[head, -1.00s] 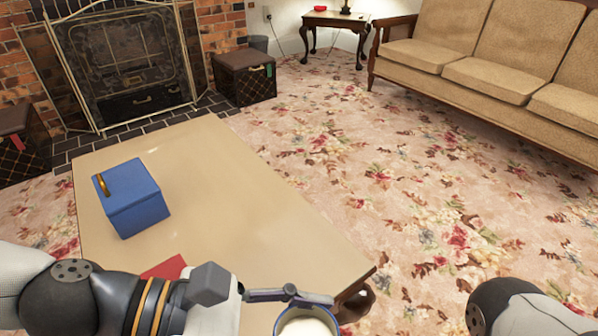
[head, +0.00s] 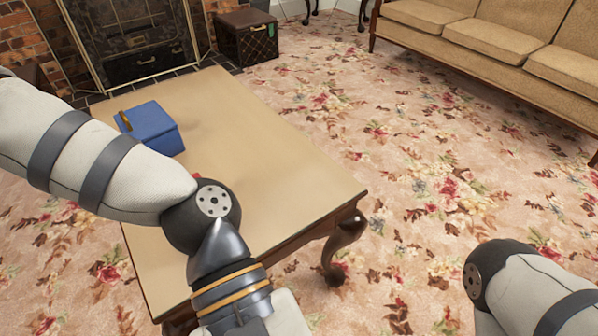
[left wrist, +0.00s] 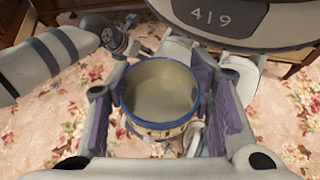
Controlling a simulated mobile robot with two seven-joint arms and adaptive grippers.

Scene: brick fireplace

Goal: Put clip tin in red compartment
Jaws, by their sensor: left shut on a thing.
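My left gripper (left wrist: 170,105) is shut on a round, open-topped tin (left wrist: 160,128) with a blue rim and a cream inside. Its fingers stand on either side of the tin. In the head view, this gripper and the tin are out of frame below. A small sliver of something red (head: 197,175) shows on the table beside my left arm, which hides the rest. I cannot tell whether it is the red compartment.
A blue box (head: 151,128) with a gold-brown piece on top stands at the table's far left. The wooden table (head: 270,150) is otherwise largely bare. Flowered carpet (head: 420,170) lies open to the right, before a tan sofa (head: 490,40). A brown trunk (head: 247,37) stands by the fireplace.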

